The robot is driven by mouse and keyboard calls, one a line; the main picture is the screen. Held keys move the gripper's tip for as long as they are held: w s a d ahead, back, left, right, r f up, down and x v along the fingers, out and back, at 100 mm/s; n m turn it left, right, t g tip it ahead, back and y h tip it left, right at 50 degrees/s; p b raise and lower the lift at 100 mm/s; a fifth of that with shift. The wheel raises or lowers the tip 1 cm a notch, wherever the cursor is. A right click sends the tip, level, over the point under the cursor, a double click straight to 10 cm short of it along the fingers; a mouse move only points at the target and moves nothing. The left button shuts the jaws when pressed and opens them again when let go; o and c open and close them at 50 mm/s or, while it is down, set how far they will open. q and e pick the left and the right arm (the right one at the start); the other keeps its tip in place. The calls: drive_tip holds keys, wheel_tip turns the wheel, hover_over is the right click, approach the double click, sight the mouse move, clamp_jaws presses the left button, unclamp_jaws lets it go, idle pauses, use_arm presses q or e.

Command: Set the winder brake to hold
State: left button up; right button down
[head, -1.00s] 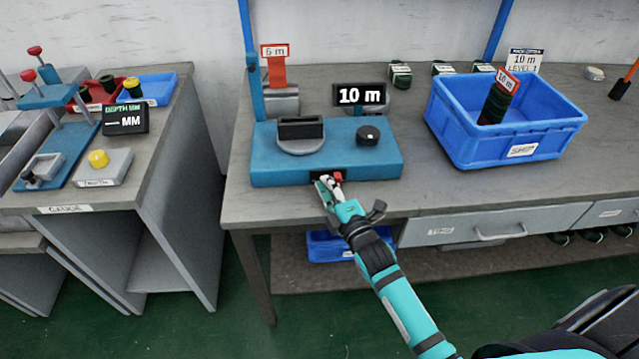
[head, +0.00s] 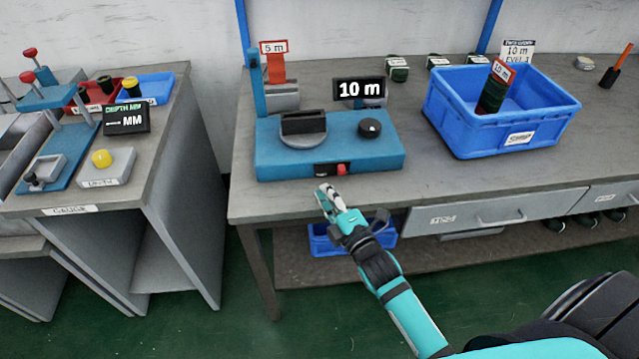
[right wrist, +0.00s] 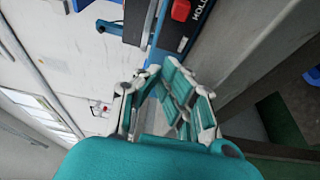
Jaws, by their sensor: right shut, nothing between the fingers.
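The winder (head: 375,154) is a blue machine with a round black-topped spool seat (head: 303,132) and a black knob (head: 370,128). The brake, a black plate with a red slider (head: 341,169), is on its front face. The red part sits at the plate's right end in the head view. My left gripper is not in view.
A display (head: 359,90) reading 10 m stands behind the winder, with a 5 m tag (head: 274,47) at the back left. A blue crate (head: 465,135) holding a dark coil is to the right. A gauge bench (head: 150,165) stands left. The bench front (head: 430,195) is clear.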

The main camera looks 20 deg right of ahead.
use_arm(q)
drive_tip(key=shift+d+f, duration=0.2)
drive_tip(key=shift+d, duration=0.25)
use_arm(e)
drive_tip(key=s, duration=0.4)
drive_tip(key=shift+s+a+r, duration=0.1)
drive_tip(key=shift+s+a, duration=0.05)
drive_tip(key=shift+s, duration=0.25)
